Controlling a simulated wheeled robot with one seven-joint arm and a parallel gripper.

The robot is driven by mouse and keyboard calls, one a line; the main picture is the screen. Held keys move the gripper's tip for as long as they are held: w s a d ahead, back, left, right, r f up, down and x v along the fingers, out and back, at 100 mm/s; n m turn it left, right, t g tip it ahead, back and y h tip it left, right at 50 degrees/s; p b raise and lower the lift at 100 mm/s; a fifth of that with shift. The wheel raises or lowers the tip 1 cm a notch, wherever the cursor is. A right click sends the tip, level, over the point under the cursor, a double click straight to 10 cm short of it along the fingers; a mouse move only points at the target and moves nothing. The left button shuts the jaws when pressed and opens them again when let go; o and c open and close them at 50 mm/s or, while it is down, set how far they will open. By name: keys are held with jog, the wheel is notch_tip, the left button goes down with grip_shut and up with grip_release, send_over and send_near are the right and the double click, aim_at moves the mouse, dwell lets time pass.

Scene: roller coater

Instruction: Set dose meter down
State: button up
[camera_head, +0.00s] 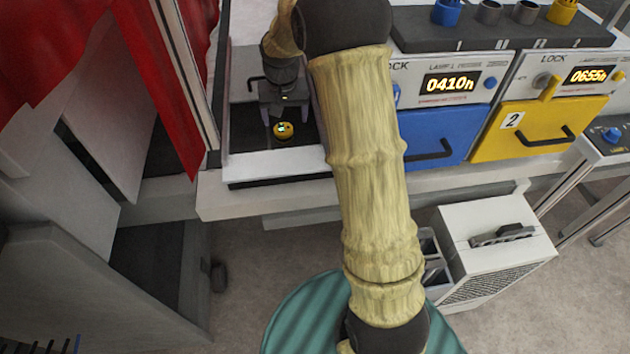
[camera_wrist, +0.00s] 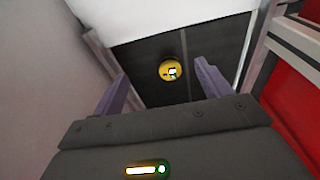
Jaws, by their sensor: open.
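The dose meter (camera_head: 283,131) is a small round yellow disc with a dark and white face. In the head view it lies on the dark floor of a white-edged bay (camera_head: 275,178), left of the blue drawer. The wrist view also shows the dose meter (camera_wrist: 171,71) on the dark surface, beyond the fingertips and roughly between them. My gripper (camera_head: 278,100) is above and behind it in the head view. In the wrist view its two purple-grey fingers (camera_wrist: 161,78) are spread wide, with nothing between them. A gap between the fingers and the meter seems to show.
A red curtain (camera_head: 175,80) and a pale post stand close on the left of the bay. A blue drawer (camera_head: 425,137) and a yellow drawer (camera_head: 535,130) with black handles are to the right. A white wheeled-style box (camera_head: 495,240) stands on the floor below.

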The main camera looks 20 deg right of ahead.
jog(key=s+n, duration=0.2)
jog(key=s, duration=2.2)
jog(key=shift+a+r+n+t, duration=0.3)
jog(key=shift+r+t, duration=0.05)
jog(key=shift+t, duration=0.05)
